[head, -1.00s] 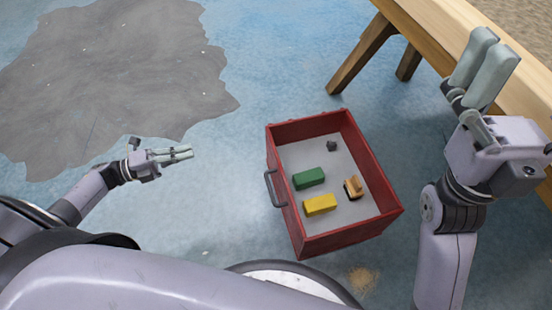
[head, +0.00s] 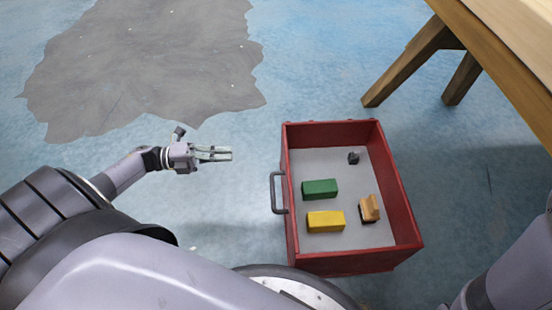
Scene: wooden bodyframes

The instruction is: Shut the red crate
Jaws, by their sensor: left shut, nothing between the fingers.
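The red crate (head: 402,207) stands on the floor right of the middle in the head view. Its top is open, with no lid seen over it. A dark handle (head: 274,192) is on its left side. Inside on the grey bottom lie a green block (head: 319,189), a yellow block (head: 326,221), a tan and black piece (head: 369,208) and a small dark item (head: 353,158). My left gripper (head: 230,153) is shut and empty, left of the crate and apart from the handle. My right gripper is out of view; only part of that arm shows at the lower right.
A wooden table or bench (head: 505,38) with slanted legs stands at the upper right, beyond the crate. A grey patch (head: 150,65) covers the blue floor (head: 320,60) at the upper left. The floor between my left gripper and the crate is clear.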

